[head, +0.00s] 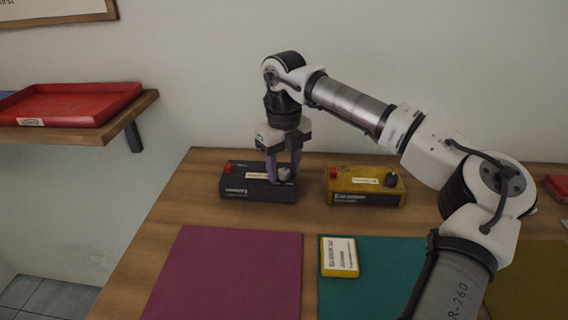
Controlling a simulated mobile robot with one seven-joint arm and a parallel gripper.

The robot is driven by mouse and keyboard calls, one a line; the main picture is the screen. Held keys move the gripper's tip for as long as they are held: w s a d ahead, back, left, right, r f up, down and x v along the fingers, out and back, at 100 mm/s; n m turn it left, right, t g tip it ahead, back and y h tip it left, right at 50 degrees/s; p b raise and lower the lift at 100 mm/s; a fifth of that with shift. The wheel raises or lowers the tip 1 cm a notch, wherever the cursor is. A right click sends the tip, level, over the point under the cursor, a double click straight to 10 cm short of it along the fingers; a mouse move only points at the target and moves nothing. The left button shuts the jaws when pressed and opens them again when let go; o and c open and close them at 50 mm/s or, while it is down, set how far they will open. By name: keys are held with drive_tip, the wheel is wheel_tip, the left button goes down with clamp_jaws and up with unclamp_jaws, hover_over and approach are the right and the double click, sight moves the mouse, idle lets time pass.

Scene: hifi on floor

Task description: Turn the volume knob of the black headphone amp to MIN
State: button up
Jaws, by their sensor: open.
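The black headphone amp (241,191) lies on the wooden table, left of the middle at the back. It has a red part at its left end, a pale label strip on top and a grey knob (285,174) near its right end. My gripper (283,178) points down over the right part of this amp. Its jaws are open, with the fingertips close around or beside the knob; I cannot tell whether they touch it. The fingers hide part of the amp's top, and the knob's pointer and any MIN mark are too small to read.
A yellow amp (352,197) with a black knob stands just to the right. A magenta mat (230,275) and a teal mat (385,262) lie in front, with a small yellow-edged box (339,257) on the teal one. A red tray (70,104) sits on a wall shelf at left.

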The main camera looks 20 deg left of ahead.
drive_tip(key=c, duration=1)
